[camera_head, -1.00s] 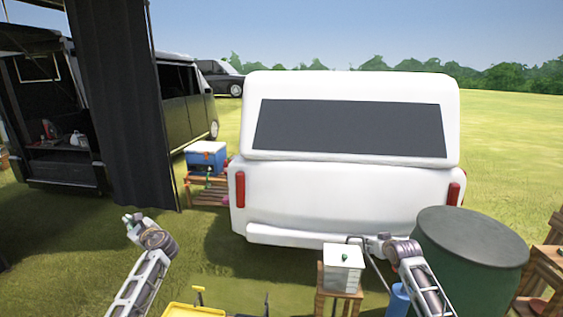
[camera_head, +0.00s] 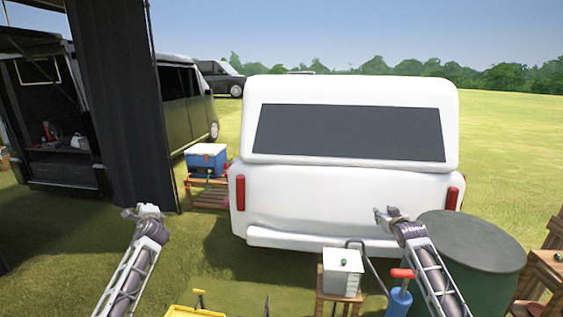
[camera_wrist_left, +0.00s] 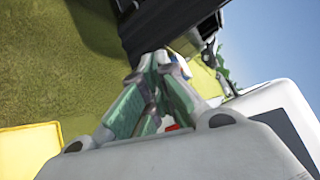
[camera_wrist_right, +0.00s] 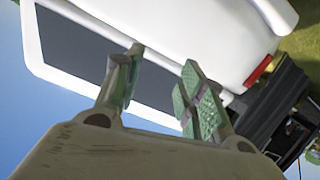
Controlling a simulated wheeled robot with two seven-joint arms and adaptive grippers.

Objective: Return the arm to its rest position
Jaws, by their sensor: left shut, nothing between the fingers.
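My left gripper (camera_head: 128,213) is raised over the grass at the lower left of the head view. In the left wrist view its green-padded fingers (camera_wrist_left: 158,62) come together at the tips with nothing between them. My right gripper (camera_head: 381,216) is raised in front of the white vehicle's rear, left of the dark green barrel. In the right wrist view its two fingers (camera_wrist_right: 164,58) stand apart and empty. Both forearms rise from the bottom edge of the head view.
A white vehicle (camera_head: 345,190) stands ahead. The barrel (camera_head: 466,243) is beside my right forearm. A white box (camera_head: 342,272) on a wooden stand, a blue pump with a red handle (camera_head: 399,300) and a yellow object (camera_head: 193,312) are low in front. A blue cooler (camera_head: 207,158) stands left.

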